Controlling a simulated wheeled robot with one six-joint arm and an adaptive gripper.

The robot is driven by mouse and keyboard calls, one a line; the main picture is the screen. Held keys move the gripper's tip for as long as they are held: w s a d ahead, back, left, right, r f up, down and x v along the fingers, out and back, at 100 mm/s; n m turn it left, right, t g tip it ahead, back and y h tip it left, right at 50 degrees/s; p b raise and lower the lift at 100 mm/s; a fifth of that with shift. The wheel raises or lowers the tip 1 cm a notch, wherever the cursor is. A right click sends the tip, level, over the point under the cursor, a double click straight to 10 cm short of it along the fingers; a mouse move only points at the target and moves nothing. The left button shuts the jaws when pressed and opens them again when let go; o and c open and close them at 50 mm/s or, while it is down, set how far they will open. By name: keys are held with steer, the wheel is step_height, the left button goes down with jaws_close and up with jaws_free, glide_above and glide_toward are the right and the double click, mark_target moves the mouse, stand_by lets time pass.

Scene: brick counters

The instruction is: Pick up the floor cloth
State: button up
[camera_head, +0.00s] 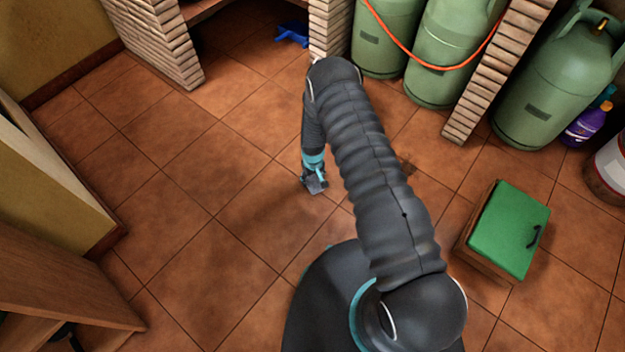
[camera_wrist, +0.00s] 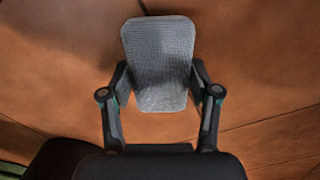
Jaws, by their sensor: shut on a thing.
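The floor cloth (camera_wrist: 158,62) is a grey, woven-looking piece with rounded corners, seen in the wrist view between the fingers of my gripper (camera_wrist: 160,95). The fingers are shut on it from both sides. In the head view my gripper (camera_head: 315,181) points down near the middle of the tiled floor, with a small grey bit of the cloth (camera_head: 314,187) at its tip. I cannot tell whether the cloth touches the floor. Most of the cloth is hidden by the gripper in the head view.
A green-lidded box (camera_head: 508,229) stands on the floor at the right. Green gas cylinders (camera_head: 548,90) stand between brick pillars (camera_head: 497,70) at the back right. A blue object (camera_head: 292,33) lies at the back. A wooden cabinet (camera_head: 60,270) is at the left. The tiled floor at centre left is clear.

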mark_target(316, 178)
steer(key=r, duration=0.2)
steer(key=d+r, duration=0.1)
steer(key=r, duration=0.1)
steer(key=d+r, duration=0.6)
steer(key=d, duration=0.4)
steer(key=shift+s+d, duration=0.3)
steer(key=shift+d, duration=0.05)
